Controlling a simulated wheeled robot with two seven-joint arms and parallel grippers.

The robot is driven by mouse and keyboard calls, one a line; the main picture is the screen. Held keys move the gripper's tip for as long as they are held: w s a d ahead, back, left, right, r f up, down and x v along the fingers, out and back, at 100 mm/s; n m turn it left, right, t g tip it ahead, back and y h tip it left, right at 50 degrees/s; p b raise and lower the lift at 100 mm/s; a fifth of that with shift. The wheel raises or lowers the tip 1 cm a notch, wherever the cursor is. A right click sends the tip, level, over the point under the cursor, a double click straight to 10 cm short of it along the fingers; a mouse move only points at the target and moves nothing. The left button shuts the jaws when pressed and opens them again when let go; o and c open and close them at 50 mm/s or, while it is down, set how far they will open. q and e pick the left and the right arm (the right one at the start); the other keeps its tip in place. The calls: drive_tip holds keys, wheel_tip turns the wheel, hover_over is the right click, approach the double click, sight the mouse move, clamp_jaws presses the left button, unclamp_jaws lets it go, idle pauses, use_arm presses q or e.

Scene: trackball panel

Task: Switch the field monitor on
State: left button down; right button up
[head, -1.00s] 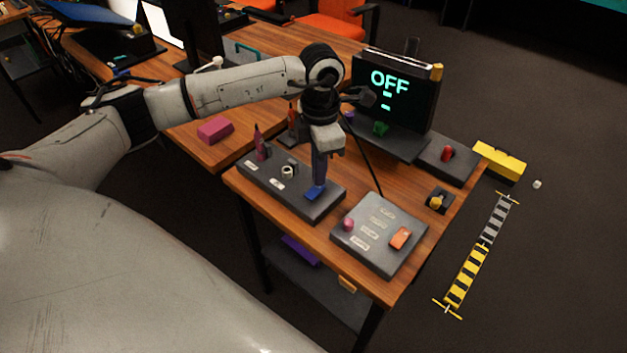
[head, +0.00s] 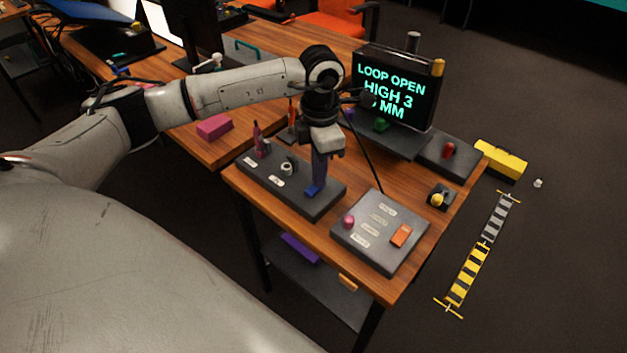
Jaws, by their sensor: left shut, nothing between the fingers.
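The field monitor (head: 395,88) stands at the back right of the table. Its dark screen shows cyan text reading "LOOP OPEN", "HIGH 3" and a partly hidden line ending in "MM". A dark panel (head: 275,193) lies in front, with a blue switch (head: 311,192) at its near right end. My left gripper (head: 317,187) points down and is shut, with its tips at the blue switch. They look to be touching it, and they hide part of it. My right gripper is out of view.
The dark panel also carries a magenta lever (head: 257,138) and a pale knob (head: 288,168). A grey panel (head: 375,258) with a pink ball (head: 348,221) and an orange switch (head: 401,236) lies to the right. A red knob (head: 448,150) and a yellow knob (head: 437,199) stand farther right.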

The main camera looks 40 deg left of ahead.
use_arm(q)
drive_tip(key=shift+f, duration=0.1)
drive_tip(key=shift+r+p, duration=1.4)
drive_tip(key=shift+r, duration=0.55)
wheel_tip(320, 180, up, 3)
drive_tip(key=shift+r+p, duration=0.1)
drive_tip(key=shift+p, duration=0.85)
